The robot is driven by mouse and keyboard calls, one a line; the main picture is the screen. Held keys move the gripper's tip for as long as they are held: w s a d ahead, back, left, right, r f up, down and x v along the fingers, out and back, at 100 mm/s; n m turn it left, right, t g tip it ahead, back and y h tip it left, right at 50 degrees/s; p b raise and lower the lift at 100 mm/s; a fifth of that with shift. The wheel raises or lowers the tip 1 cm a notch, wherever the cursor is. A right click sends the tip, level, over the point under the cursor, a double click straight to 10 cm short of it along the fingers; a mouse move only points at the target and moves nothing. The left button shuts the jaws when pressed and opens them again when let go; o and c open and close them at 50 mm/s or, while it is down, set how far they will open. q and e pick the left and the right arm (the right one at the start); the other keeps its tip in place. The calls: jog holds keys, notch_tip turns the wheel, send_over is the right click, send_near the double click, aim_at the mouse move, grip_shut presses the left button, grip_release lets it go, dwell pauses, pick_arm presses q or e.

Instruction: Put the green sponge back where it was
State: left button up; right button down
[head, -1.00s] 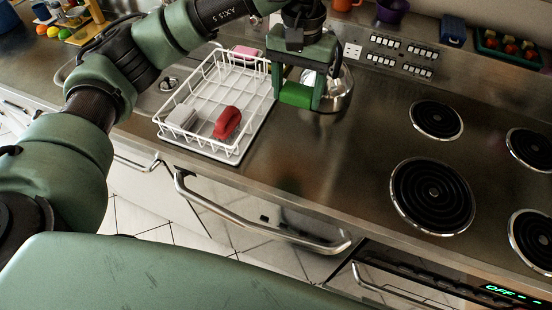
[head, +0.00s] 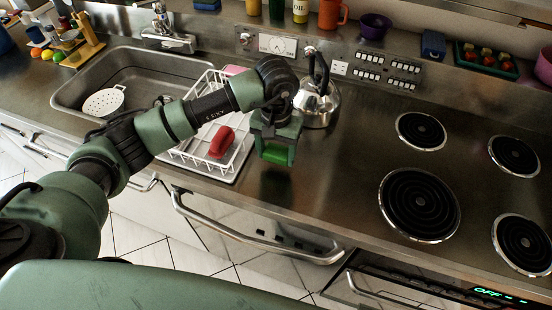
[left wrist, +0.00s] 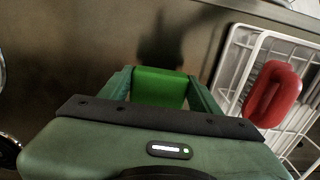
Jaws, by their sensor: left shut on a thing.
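The green sponge (head: 277,154) is between the fingers of my left gripper (head: 275,158), which is shut on it. In the head view it hangs above the steel counter, just right of the white dish rack (head: 243,147). In the left wrist view the sponge (left wrist: 159,87) sits between the two green fingers (left wrist: 160,92), with a dark shadow on the counter beyond it. A gap of bare counter shows between the sponge and the rack (left wrist: 226,78). My right gripper is not in view.
A red item (head: 222,142) lies in the rack and a pink one (head: 234,70) is at its back. A steel kettle (head: 318,101) stands behind my gripper. The coil hob (head: 419,204) is to the right, the sink (head: 70,98) to the left. Counter between rack and hob is clear.

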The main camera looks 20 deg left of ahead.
aim_at(276, 163)
pick_arm(q)
notch_tip(276, 163, down, 4)
jog(key=shift+s+r+p, duration=0.1)
jog(key=shift+r+p, duration=0.1)
jog(key=shift+p, duration=0.35)
jog(key=shift+f, duration=0.2)
jog(key=shift+f, duration=0.1)
jog(key=shift+f+b, duration=0.1)
jog(key=shift+b, duration=0.2)
jog(key=o, duration=1.3)
